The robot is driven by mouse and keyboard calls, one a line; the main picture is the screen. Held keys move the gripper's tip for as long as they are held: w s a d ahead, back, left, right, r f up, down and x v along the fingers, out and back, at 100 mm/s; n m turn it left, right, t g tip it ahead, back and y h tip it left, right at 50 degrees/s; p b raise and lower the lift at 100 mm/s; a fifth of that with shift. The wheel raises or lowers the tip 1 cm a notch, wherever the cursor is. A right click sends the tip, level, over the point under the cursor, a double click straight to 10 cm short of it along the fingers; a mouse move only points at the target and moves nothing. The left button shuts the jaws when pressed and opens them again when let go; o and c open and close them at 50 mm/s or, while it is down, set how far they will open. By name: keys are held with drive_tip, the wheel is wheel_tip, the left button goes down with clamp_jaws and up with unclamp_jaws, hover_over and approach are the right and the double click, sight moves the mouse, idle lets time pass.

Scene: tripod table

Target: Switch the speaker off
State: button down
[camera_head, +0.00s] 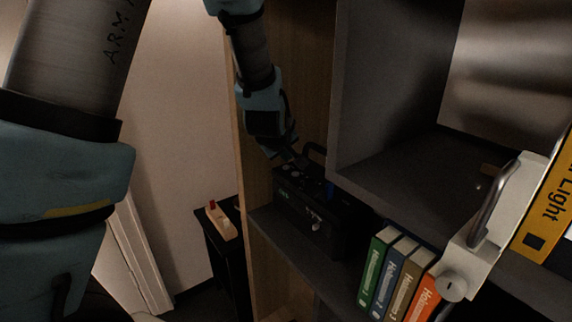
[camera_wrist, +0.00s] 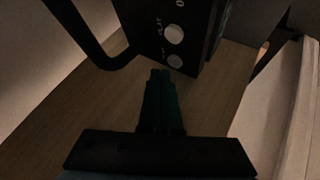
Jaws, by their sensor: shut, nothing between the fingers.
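The speaker (camera_head: 305,218) is a black box with a carry handle, standing on a shelf of the bookcase in the head view. Its top panel has small round buttons and a blue part at the right end. In the wrist view the dark panel of the speaker (camera_wrist: 195,20) shows two round grey buttons with white lettering too small to read in full. My gripper (camera_head: 297,160) is at the panel's far left part, fingers shut and empty. In the wrist view the fingertips (camera_wrist: 160,73) are just below the lower button; I cannot tell whether they touch it.
Several upright books (camera_head: 392,270) stand right of the speaker. A white case with a metal handle (camera_head: 488,215) and a yellow sign (camera_head: 548,205) are at the right. The wooden side panel (camera_head: 257,160) is close left of my gripper. A small red-buttoned object (camera_head: 221,222) sits beyond it.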

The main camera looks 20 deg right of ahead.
sight(286, 171)
drive_tip(key=shift+r, duration=0.1)
drive_tip(key=shift+r+p, duration=1.9)
drive_tip(key=shift+r, duration=0.55)
